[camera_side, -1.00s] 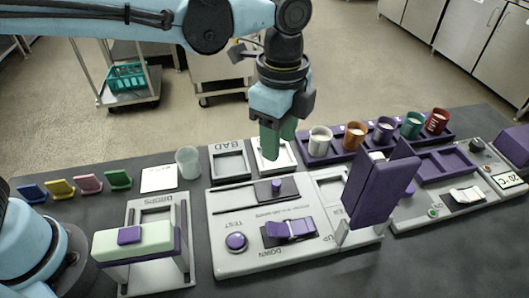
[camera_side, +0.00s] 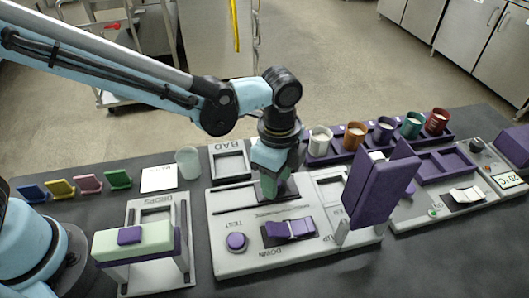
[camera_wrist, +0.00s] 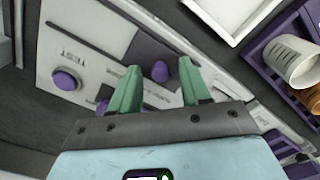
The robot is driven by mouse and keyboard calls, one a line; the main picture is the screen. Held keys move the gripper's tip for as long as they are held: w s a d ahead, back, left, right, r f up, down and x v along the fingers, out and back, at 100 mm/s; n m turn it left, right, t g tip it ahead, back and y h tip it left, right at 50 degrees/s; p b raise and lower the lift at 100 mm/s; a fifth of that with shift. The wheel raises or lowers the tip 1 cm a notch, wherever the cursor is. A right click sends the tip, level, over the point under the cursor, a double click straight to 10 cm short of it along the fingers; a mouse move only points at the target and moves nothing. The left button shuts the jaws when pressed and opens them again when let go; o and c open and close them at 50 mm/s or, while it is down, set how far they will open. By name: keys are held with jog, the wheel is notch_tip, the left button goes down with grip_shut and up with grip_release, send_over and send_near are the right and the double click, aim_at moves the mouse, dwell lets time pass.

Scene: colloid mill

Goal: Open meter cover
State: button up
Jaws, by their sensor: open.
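A dark flat panel (camera_side: 243,198) with a small purple knob (camera_wrist: 160,71) is set in the grey console (camera_side: 215,258); it appears to be the meter cover. The panel (camera_wrist: 150,48) also shows in the wrist view. My gripper (camera_side: 270,193) is over the panel, pointing down. Its green fingers (camera_wrist: 158,84) are open and apart, with the knob showing between them in the wrist view. In the side view the fingers hide the knob. I cannot tell whether either finger touches the knob or the panel.
On the console are a round purple TEST button (camera_side: 236,241) and a purple rocker switch (camera_side: 289,229). A tall purple block (camera_side: 380,190) stands to the right. Several cups, including a white one (camera_side: 320,140), stand behind right. A square tray (camera_side: 229,160) lies behind the console.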

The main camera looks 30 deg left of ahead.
grip_shut()
jog(key=s+a, duration=0.6)
jog(key=shift+d, duration=0.1)
dwell(0.4)
grip_release()
jog(key=shift+r, duration=0.1)
